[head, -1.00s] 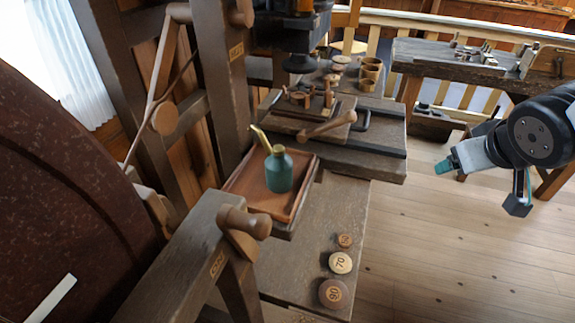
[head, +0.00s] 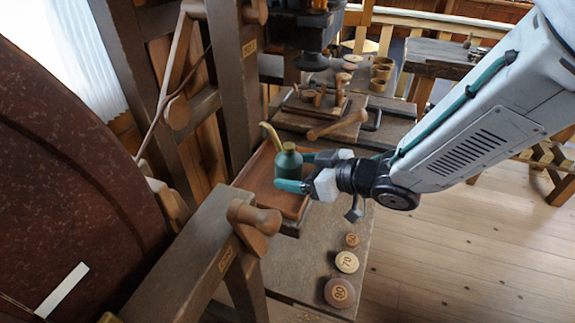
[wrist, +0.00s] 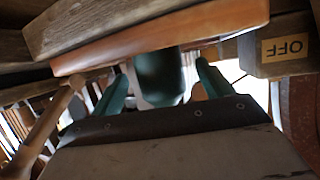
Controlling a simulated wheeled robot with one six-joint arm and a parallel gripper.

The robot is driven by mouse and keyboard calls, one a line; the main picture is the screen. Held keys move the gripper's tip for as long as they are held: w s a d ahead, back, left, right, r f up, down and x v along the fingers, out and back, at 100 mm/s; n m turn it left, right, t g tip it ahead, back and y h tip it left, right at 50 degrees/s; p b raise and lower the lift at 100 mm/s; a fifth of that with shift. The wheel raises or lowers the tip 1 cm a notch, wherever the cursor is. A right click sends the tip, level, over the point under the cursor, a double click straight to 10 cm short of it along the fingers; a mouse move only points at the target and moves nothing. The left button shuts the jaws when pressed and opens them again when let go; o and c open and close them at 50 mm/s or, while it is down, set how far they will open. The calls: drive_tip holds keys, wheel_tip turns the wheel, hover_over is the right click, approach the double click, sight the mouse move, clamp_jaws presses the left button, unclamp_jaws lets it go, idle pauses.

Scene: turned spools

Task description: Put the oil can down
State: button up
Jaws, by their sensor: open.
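The oil can (head: 288,162) is a green can with a brass spout. It stands upright in the reddish-brown wooden tray (head: 254,170) in the head view. My gripper (head: 297,172) has come in from the right, with its green fingertips on either side of the can's body. In the wrist view the can's lower body (wrist: 160,78) shows between the two spread fingers (wrist: 158,85). The fingers look open around it; whether either one touches the can is hard to tell. The can's right side is partly hidden by my gripper.
Several numbered wooden discs (head: 346,262) lie on the bench right of the tray. A wooden lever with a peg handle (head: 254,216) stands close in front. A board with a mallet-like handle (head: 338,125) lies behind. The floor at right is clear.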

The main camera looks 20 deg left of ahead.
drive_tip(key=x, duration=0.3)
drive_tip(key=shift+a+f, duration=0.15)
drive_tip(key=shift+a, duration=0.05)
drive_tip(key=shift+c, duration=0.3)
drive_tip(key=c, duration=1.3)
drive_tip(key=shift+o, duration=0.2)
drive_tip(key=shift+r, duration=0.2)
